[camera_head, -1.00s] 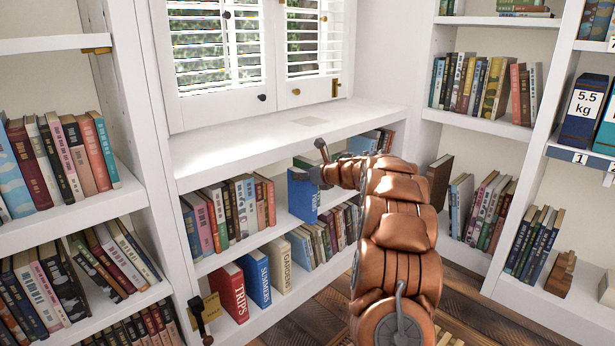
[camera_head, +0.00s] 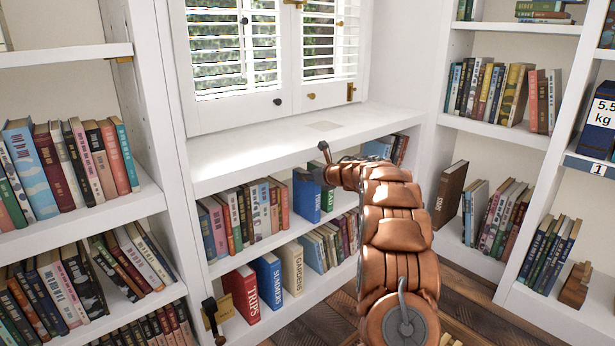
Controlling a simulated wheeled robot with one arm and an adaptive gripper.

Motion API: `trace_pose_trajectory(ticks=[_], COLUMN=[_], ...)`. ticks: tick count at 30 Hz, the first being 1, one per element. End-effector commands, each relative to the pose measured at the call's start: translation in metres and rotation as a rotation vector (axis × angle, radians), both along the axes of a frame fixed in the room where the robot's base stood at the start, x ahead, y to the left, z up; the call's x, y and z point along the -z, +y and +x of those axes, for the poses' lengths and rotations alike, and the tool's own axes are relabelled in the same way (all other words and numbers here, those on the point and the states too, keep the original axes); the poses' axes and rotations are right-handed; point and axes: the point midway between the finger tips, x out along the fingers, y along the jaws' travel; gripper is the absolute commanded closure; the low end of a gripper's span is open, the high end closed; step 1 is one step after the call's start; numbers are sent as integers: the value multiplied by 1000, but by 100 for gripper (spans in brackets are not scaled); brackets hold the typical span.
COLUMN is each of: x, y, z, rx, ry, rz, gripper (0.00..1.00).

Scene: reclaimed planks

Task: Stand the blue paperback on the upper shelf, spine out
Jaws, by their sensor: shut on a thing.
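The blue paperback (camera_head: 303,198) is upright in my gripper (camera_head: 322,174), at the upper shelf (camera_head: 265,246) of the low unit under the window. My gripper is shut on it from the right, near its top; the fingertips are partly hidden by the book and my arm. The book is just right of a row of upright books (camera_head: 242,215), with a very narrow gap or none. I cannot tell whether its bottom edge touches the shelf, or make out its spine.
The white window ledge (camera_head: 270,150) lies close above the book. More books (camera_head: 385,148) stand farther right on that shelf, partly behind my arm. The lower shelf holds large TRIPS (camera_head: 242,294), SUMMERS and GARDENS volumes and several smaller books. Full bookcases stand on both sides.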

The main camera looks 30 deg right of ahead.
Motion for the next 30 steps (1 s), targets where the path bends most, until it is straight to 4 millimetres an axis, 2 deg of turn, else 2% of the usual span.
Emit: trace_pose_trajectory(ticks=[17, 18, 26, 30], x=[4, 4, 4, 4], y=[0, 0, 0, 0], z=[0, 0, 0, 0], rx=[1, 1, 0, 0], ry=[-1, -1, -1, -1], rz=[-1, -1, -1, -1], gripper=[100, 68, 41, 40])
